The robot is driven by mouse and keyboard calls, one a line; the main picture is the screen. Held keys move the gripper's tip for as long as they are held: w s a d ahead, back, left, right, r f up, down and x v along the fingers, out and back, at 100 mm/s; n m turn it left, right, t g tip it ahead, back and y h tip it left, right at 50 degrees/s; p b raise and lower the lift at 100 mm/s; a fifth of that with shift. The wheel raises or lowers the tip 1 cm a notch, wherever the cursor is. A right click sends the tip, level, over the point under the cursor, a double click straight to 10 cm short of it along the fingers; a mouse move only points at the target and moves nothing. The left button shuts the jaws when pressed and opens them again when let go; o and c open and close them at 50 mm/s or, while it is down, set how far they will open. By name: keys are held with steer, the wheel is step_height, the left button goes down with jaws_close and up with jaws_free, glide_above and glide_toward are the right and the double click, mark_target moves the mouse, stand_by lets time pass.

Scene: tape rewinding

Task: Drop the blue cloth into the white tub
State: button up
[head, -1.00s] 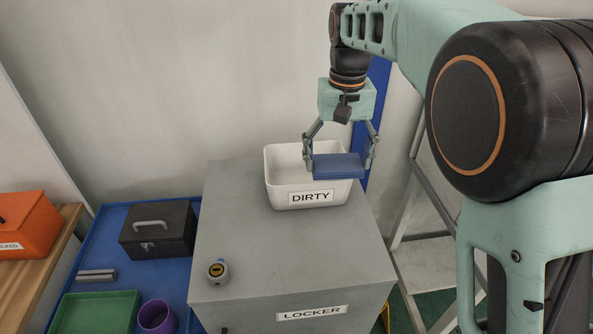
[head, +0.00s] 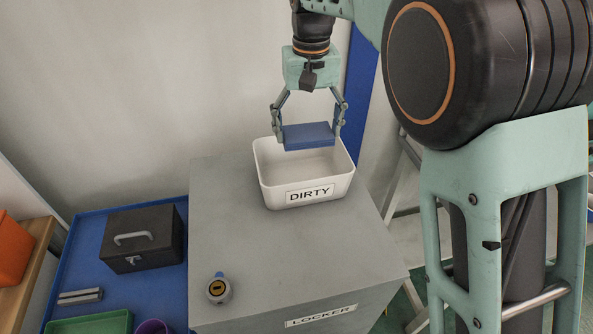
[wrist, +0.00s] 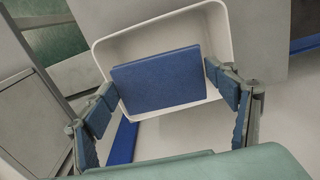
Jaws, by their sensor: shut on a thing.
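The blue cloth (head: 308,136) is a flat folded block, held between the two fingers of my gripper (head: 308,130). My gripper is shut on it. The white tub (head: 306,194), labelled DIRTY, stands on the grey locker top. In the head view the cloth is at the tub's back rim, above it. In the wrist view the cloth (wrist: 160,80) lies over the tub's opening, with the tub's rim (wrist: 98,50) around much of it. The tub's inside looks empty where it shows; the part behind the cloth is hidden.
The grey locker (head: 300,250) has free room in front of the tub, with a small round grey-and-yellow item (head: 218,289) near its front left. A black box (head: 142,238) and a green tray (head: 90,323) are on a blue surface at left. A wall is behind.

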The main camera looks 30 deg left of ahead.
step_height(320, 180, down, 6)
steer(key=b, duration=0.3)
steer(key=shift+r+b, duration=0.15)
steer(key=shift+b, duration=0.2)
steer(key=o, duration=1.2)
step_height(320, 180, up, 12)
steer(key=shift+r, duration=0.1)
